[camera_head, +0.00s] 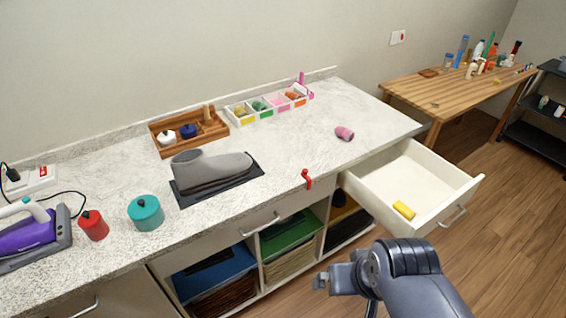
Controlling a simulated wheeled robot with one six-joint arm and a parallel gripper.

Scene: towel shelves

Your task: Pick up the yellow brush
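A small yellow object (404,210), roughly cylindrical, lies inside the open white drawer (450,184), near its front wall. It is the only loose yellow thing I make out; bristles or a handle do not show, so I cannot confirm that it is the brush. My gripper (320,282) is at the bottom of the view, below and left of the drawer, well apart from the yellow object. It is small and partly hidden by my arm, and its fingers do not show clearly enough to tell open from shut.
The counter (310,130) holds a grey shoe-like form (205,172), a wooden tray (163,148), a teal pot (146,213), a red pot (93,225), a purple iron (30,235) and a pink roll (344,133). The drawer juts out at right. A wooden table (455,92) stands behind.

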